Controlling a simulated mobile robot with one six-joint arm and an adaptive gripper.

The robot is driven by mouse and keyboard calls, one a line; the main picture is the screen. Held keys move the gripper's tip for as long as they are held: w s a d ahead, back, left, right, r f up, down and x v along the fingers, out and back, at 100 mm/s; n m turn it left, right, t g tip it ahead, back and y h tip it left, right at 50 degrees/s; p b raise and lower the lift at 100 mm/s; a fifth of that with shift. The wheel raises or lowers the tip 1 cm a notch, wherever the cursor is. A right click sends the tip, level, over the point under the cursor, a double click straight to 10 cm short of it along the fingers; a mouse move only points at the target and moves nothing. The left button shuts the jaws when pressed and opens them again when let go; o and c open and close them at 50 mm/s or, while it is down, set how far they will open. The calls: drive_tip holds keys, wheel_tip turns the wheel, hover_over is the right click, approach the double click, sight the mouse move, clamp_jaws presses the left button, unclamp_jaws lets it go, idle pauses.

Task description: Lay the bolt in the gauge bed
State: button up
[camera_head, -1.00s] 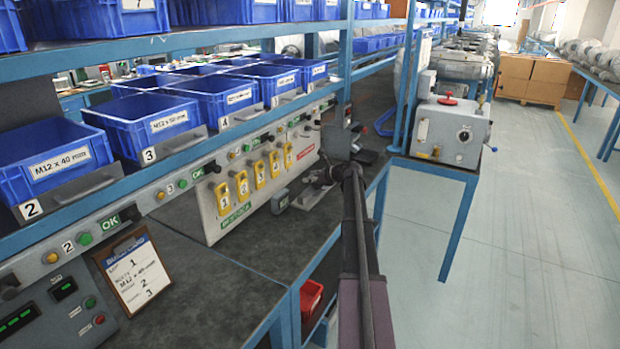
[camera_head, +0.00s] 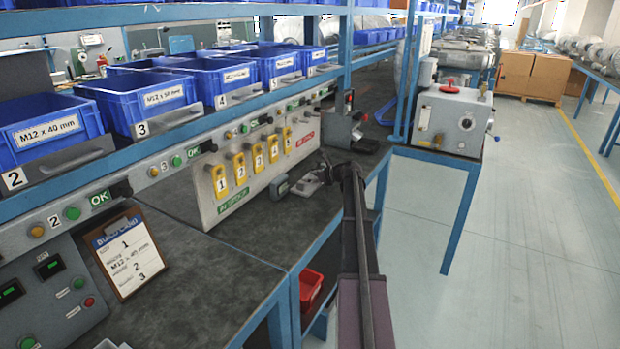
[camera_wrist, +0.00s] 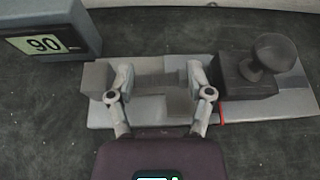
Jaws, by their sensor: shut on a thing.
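The gauge bed (camera_wrist: 150,108) is a pale metal plate with grey blocks, seen in the wrist view. A dark block with a round knob (camera_wrist: 272,58) stands at its right end. My gripper (camera_wrist: 160,82) is over the middle of the bed, shut on a dark grey bar that appears to be the bolt (camera_wrist: 162,80), lying crosswise between the fingertips. I cannot tell whether the bolt touches the bed. In the head view my gripper (camera_head: 326,174) is small beside the gauge (camera_head: 308,187), and the bolt cannot be made out.
A grey readout (camera_wrist: 45,40) showing 90 stands at the bed's upper left. A panel with yellow numbered tags (camera_head: 257,160) stands behind the gauge. Blue bins (camera_head: 50,128) line the shelf above. A build card (camera_head: 128,252) leans at left. The bench top (camera_head: 215,262) in front is clear.

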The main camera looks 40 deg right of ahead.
drive_tip(key=shift+f, duration=0.3)
idle(0.4)
drive_tip(key=o, duration=1.1)
